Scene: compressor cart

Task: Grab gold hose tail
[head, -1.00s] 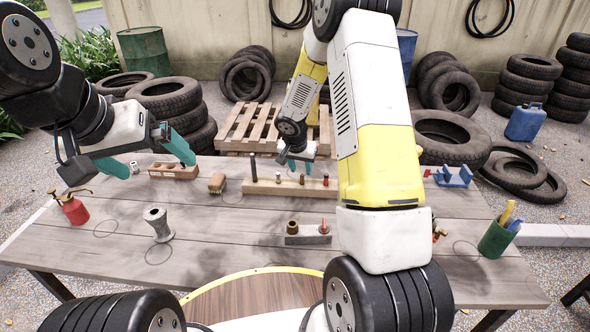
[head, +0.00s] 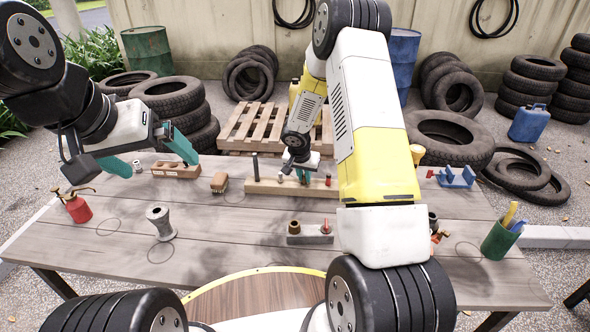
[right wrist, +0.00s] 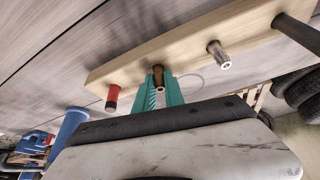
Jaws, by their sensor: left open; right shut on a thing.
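The gold hose tail (right wrist: 158,72) stands upright in the light wooden rack (right wrist: 190,52) in the right wrist view. My right gripper (right wrist: 160,90) has its teal fingers shut on it, one on each side. In the head view my right gripper (head: 303,174) is down at the rack (head: 265,187), and its fingers mostly hide the tail. A silver fitting (right wrist: 218,54) and a red-topped piece (right wrist: 113,97) stand on either side of the tail. My left gripper (head: 150,158) is open and empty above the left part of the table.
A dark post (head: 255,167) rises from the rack. A brush (head: 219,182), a wooden block with holes (head: 176,171), a grey flanged part (head: 160,223), a red oil can (head: 76,207), a small grey block (head: 310,235) and a green cup (head: 500,240) stand around.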

